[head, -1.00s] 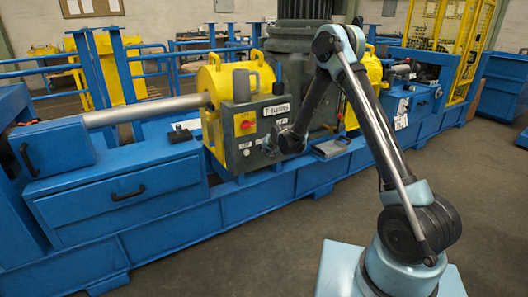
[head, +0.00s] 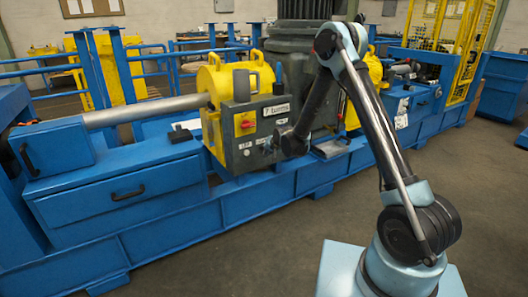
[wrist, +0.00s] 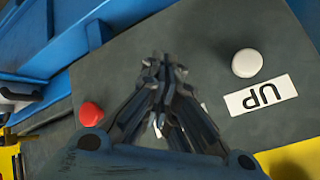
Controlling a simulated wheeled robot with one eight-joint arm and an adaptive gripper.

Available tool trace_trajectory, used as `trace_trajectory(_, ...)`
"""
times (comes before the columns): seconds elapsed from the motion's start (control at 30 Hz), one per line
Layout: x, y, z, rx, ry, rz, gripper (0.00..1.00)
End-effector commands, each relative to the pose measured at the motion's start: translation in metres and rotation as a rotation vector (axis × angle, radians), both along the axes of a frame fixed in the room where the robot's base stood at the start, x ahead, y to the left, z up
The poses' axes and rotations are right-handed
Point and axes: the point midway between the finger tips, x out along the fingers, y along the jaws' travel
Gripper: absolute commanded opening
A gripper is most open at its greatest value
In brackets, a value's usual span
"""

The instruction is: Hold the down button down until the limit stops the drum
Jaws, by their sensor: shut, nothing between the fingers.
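The grey control box (head: 243,155) stands on the blue machine bench, in front of the yellow drum housing. In the wrist view its panel (wrist: 225,35) shows a white button (wrist: 247,63) beside an upside-down "UP" label (wrist: 261,95), and a red button (wrist: 91,114) at the left. My gripper (wrist: 164,72) is shut and empty, its fingertips close over the panel between these two buttons. The down button cannot be seen; my fingers cover that part of the panel. Whether the fingertips touch or press anything cannot be told. The gripper (head: 277,142) also reaches the panel's right side in the head view.
A red switch on a yellow plate (head: 245,123) and a white "turns" plate (head: 276,110) are on the box. A bare shaft (head: 150,110) runs left from the yellow drum housing (head: 213,80). Blue rails stand behind; the floor in front is clear.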

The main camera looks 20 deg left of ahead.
Motion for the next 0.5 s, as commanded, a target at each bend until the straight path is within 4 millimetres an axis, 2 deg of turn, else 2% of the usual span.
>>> trace_trajectory(0.27,-0.001,-0.001,0.000,0.000,0.000,0.000,0.00)
trace_trajectory(0.5,-0.010,-0.012,0.000,0.000,0.000,0.000,0.00)
